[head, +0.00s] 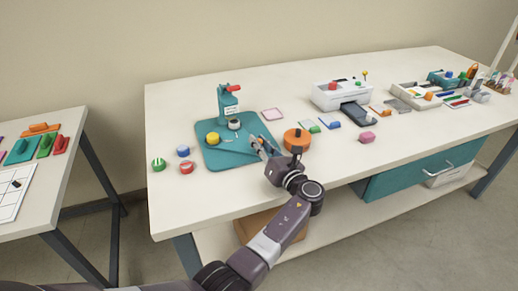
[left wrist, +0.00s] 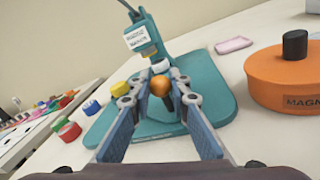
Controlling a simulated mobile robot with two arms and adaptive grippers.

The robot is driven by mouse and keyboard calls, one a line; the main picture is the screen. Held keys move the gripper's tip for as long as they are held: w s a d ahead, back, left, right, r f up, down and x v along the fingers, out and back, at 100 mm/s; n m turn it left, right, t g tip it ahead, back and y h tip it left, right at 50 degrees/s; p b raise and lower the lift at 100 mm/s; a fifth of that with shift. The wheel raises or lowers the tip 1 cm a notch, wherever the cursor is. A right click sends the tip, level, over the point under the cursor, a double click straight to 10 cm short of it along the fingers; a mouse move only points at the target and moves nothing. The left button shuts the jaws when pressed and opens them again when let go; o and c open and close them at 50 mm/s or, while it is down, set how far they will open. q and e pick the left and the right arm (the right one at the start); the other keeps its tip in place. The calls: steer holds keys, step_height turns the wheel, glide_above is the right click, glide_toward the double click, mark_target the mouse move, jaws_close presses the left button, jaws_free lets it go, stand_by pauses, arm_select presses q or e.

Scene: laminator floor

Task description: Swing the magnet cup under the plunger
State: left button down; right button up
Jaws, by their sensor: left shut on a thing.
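The teal magnet press stands on a teal base (head: 220,160) near the table's front left. Its upright (head: 228,102) carries a white label, and a red handle (head: 235,88) is at the top. A pale cup with a dark middle (head: 235,124) sits below the press head. A yellow cup-like piece (head: 212,138) is to its left, also in the left wrist view (left wrist: 118,89). My left gripper (head: 258,143) is low over the base's right side, shut on an orange ball knob (left wrist: 160,86). What the knob joins is hidden by the fingers. My right gripper is not in view.
An orange tin (head: 297,141) with a black knob stands close right of my left gripper. Green, blue and red round pieces (head: 186,168) lie left of the base.

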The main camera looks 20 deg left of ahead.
arm_select(q)
steer(key=shift+w+d, duration=0.1)
steer(key=shift+w, duration=0.05)
stand_by(0.5)
steer(key=c, duration=1.8)
jaws_free()
steer(key=shift+r, duration=5)
